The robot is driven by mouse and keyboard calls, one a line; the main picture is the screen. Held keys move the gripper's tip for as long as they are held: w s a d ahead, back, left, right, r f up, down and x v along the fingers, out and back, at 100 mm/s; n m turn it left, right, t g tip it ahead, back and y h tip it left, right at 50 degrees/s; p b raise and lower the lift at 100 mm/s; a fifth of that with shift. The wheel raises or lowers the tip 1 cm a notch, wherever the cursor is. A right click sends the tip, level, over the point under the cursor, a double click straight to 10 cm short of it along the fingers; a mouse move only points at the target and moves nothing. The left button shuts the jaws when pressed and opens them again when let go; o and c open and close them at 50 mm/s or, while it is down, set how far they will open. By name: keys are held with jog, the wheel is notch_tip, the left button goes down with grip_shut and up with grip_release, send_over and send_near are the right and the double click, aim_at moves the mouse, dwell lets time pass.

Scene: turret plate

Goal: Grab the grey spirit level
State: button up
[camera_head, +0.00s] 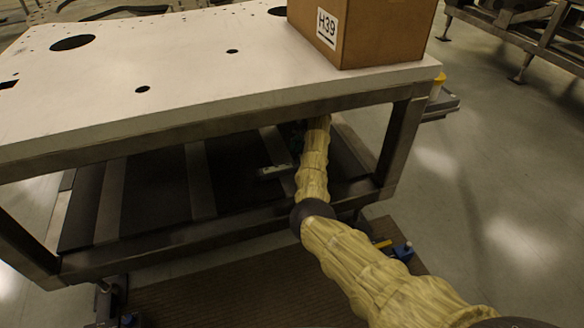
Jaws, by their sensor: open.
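A small pale grey bar (275,171), which looks like the grey spirit level, lies on the dark lower shelf (240,190) under the table top. My arm reaches in beneath the table's front edge. My gripper (292,138) is a dark shape in the shadow at the arm's far end, above and slightly right of the bar in the picture. It is open, though its fingers are mostly hidden by my arm and the shade. I cannot tell how far the gripper is from the bar.
The white table top (150,65) with its metal frame hangs over the shelf. A cardboard box (375,35) marked H39 stands on it. The right table leg (400,145) is close to my arm. A brown mat (230,295) lies on the floor in front.

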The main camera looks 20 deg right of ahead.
aim_at(292, 165)
jog(key=shift+x, duration=2.65)
jog(key=shift+w, duration=0.2)
jog(key=shift+c, duration=0.4)
grip_shut()
